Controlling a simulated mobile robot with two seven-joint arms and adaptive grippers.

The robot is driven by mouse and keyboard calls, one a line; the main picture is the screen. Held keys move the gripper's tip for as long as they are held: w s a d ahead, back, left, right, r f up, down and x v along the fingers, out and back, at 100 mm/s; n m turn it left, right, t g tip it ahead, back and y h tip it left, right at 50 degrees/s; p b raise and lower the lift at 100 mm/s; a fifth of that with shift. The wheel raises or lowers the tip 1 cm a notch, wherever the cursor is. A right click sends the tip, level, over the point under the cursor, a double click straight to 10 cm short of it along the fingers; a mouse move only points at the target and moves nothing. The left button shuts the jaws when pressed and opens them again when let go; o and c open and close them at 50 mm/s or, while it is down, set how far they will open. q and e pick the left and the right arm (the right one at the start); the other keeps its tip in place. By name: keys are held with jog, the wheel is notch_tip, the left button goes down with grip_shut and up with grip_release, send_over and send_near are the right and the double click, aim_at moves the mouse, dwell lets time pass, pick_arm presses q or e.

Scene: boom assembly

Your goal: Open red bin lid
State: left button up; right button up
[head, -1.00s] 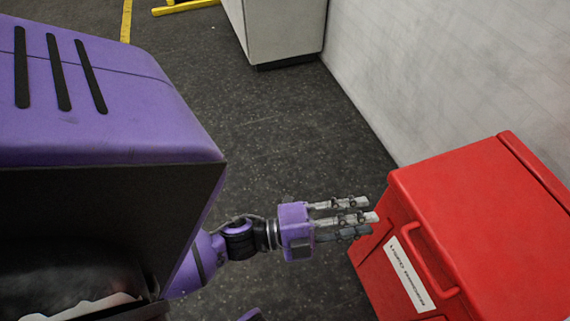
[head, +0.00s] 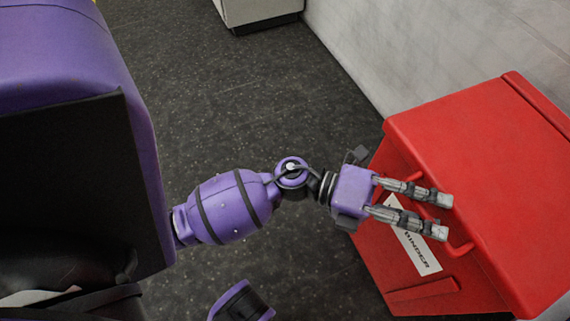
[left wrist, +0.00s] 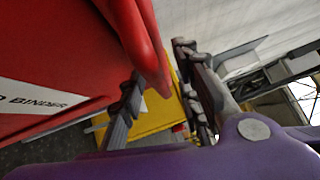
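The red bin (head: 440,285) stands at the right in the head view, with its red lid (head: 480,150) down. A white label (head: 418,250) reading "BINDER" is on its front, partly hidden by my fingers. The red handle (head: 462,249) on the lid's front shows only in part behind my gripper. My left gripper (head: 440,216) is over the lid's front edge at the handle, its fingers apart. In the left wrist view, a red bar or edge (left wrist: 150,50) lies between the spread fingers (left wrist: 160,98); I cannot tell if they touch it. My right gripper is not in view.
A pale wall (head: 400,50) runs behind the bin. A grey cabinet (head: 258,12) stands at the far top. Dark floor (head: 250,110) left of the bin is clear. A yellow object (left wrist: 150,118) shows beyond the bin in the left wrist view.

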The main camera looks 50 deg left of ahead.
pick_arm(q)
jog(key=shift+d, duration=0.15)
grip_shut()
dwell(0.4)
